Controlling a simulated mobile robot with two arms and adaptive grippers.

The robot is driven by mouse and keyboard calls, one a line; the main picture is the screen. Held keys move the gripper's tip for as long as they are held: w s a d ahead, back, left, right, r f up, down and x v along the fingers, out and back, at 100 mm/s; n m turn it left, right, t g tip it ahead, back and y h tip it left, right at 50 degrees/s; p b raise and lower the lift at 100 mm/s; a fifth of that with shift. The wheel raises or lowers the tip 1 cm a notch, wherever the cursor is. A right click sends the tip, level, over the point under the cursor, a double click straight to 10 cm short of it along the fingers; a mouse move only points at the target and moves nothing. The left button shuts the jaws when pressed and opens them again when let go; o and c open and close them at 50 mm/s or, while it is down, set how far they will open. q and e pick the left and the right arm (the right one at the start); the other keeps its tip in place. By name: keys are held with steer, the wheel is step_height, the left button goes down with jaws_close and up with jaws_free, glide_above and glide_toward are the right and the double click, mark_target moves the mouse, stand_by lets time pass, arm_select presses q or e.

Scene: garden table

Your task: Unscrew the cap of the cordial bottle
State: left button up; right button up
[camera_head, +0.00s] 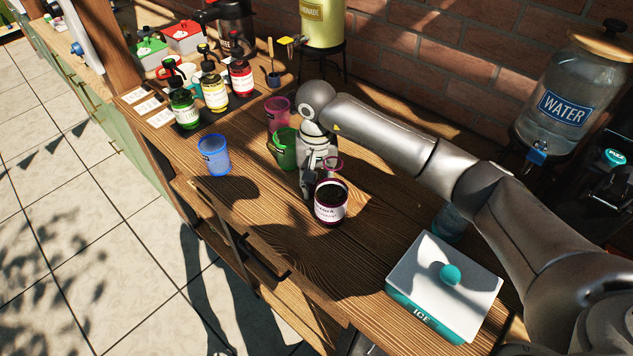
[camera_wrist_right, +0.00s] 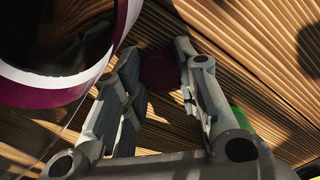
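A round dark magenta thing (camera_wrist_right: 160,70), possibly the cap, shows between the separated fingertips of my right gripper (camera_wrist_right: 157,62). Whether they grip it is unclear in the shadow. My left gripper is in neither view.
Pink (camera_head: 278,112), green (camera_head: 284,150) and blue (camera_head: 214,155) cups stand close by; a pink ring (camera_head: 334,160) shows behind the bottle. An ice box (camera_head: 440,280) stands front right, a water dispenser (camera_head: 565,105) back right. Pump bottles stand at back left. Wood before the bottle is clear.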

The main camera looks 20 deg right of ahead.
steer(key=o, duration=0.4)
steer(key=shift+r, duration=0.1)
